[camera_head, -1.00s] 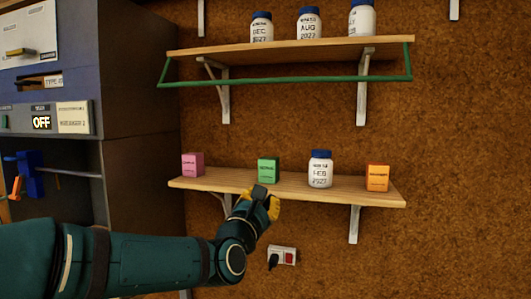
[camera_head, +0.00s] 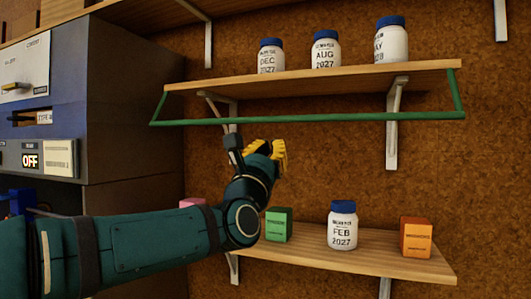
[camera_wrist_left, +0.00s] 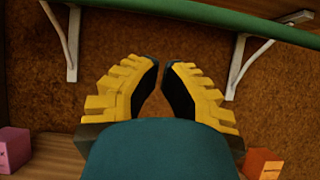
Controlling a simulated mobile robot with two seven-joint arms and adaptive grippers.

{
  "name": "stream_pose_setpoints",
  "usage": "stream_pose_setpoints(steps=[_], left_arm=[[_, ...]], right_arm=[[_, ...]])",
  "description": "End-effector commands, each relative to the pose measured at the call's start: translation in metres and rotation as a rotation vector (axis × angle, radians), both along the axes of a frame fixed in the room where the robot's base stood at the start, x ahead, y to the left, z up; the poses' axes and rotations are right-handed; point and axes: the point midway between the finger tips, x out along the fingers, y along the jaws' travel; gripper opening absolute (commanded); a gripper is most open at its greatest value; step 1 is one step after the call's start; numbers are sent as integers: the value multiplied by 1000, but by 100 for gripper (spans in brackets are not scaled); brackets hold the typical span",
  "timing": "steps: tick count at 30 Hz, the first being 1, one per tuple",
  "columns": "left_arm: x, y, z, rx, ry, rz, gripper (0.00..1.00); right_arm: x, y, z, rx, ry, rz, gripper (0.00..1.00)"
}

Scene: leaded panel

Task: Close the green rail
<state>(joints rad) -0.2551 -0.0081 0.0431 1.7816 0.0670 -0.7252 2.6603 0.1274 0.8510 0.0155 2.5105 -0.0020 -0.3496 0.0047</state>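The green rail (camera_head: 320,118) is a bar on two arms at the ends of the upper wooden shelf (camera_head: 320,85). It hangs low, below the shelf's front edge. In the left wrist view the rail (camera_wrist_left: 225,18) crosses the top of the picture. My left gripper (camera_head: 269,148) is a little below the rail in the head view, left of its middle, apart from it. In the left wrist view its yellow fingers (camera_wrist_left: 161,64) lean toward each other with a narrow empty gap between the tips. My right gripper is not in view.
Several blue-lidded jars, one marked AUG (camera_head: 325,55), stand on the upper shelf. The lower shelf (camera_head: 370,262) holds a green box (camera_head: 278,226), a FEB jar (camera_head: 342,230) and an orange box (camera_head: 416,238); a pink box (camera_wrist_left: 14,148) is at left. A dark cabinet (camera_head: 125,130) stands at left.

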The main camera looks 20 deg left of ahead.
Motion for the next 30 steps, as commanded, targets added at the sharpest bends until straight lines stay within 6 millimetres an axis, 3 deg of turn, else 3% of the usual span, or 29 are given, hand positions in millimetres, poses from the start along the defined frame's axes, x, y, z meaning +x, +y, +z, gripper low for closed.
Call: stream_pose_setpoints(steps=[9,19,30], left_arm=[[44,-2,28,-1,3,-1,0],[8,0,38,-1,1,-1,0],[4,0,39,1,2,-1,0]], right_arm=[[-1,0,16,0,2,0,47],[0,0,18,0,-1,-4,47],[1,0,19,0,-2,-4,47]])
